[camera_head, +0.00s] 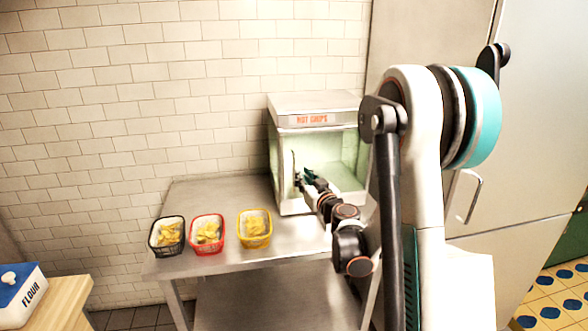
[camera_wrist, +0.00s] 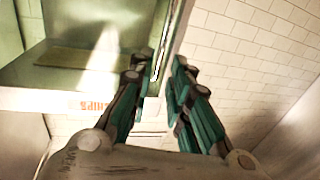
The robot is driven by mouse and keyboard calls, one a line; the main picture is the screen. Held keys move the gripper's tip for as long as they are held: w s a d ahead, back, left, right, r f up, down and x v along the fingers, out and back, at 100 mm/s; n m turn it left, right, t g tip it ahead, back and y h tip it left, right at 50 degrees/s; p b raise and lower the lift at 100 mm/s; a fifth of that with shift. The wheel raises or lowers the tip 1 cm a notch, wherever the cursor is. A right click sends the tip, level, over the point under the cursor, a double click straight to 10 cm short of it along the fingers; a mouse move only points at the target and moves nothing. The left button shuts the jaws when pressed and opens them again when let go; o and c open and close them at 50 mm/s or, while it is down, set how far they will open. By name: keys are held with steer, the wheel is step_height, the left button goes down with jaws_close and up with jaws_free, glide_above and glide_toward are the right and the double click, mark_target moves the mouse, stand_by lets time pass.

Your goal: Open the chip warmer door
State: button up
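The chip warmer (camera_head: 313,112) is a metal and glass box with a "HOT CHIPS" sign, standing at the back right of the steel table. A slim upright handle (camera_head: 293,165) shows at its left front. My gripper (camera_head: 306,175) is at the front of the warmer, close to this handle. In the wrist view the warmer appears upside down, and my gripper (camera_wrist: 165,85) has its two teal fingers apart. A door edge with a thin bar (camera_wrist: 160,50) lies at the gap between the fingertips. I cannot tell whether the fingers touch it, or whether the door stands slightly ajar.
A black basket (camera_head: 167,247), a red basket (camera_head: 208,248) and a yellow basket (camera_head: 255,241), all with chips, stand on the steel table (camera_head: 215,200) left of the warmer. A tall cabinet (camera_head: 535,120) stands right.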

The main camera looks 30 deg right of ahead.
mark_target(294, 167)
steer(key=w, duration=0.5)
steer(key=w+b, duration=0.1)
steer(key=w, duration=0.2)
steer(key=shift+d, duration=0.3)
jaws_close()
